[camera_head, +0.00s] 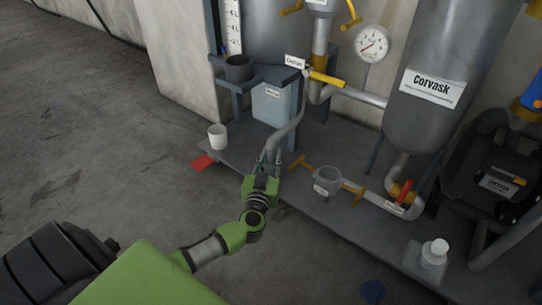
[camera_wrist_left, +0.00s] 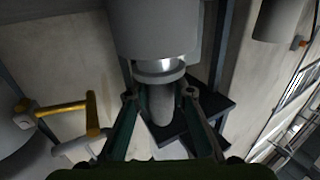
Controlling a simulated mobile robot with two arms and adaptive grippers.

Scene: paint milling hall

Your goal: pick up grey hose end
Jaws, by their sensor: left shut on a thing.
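The grey hose (camera_head: 292,130) hangs in a curve from the pipework below the yellow-handled valve (camera_head: 325,77). Its lower end is at my left gripper (camera_head: 267,167), low over the front part of the platform. My left gripper is shut on the grey hose end. In the left wrist view the grey hose (camera_wrist_left: 161,105) runs between the two fingers of my left gripper (camera_wrist_left: 160,98). The fingers partly hide the hose end in the head view. My right gripper is in neither view.
A white cup (camera_head: 217,136) stands at the platform's left edge by a red patch (camera_head: 203,162). The Corvask tank (camera_head: 432,75) and pipes stand behind. The floor at left is clear.

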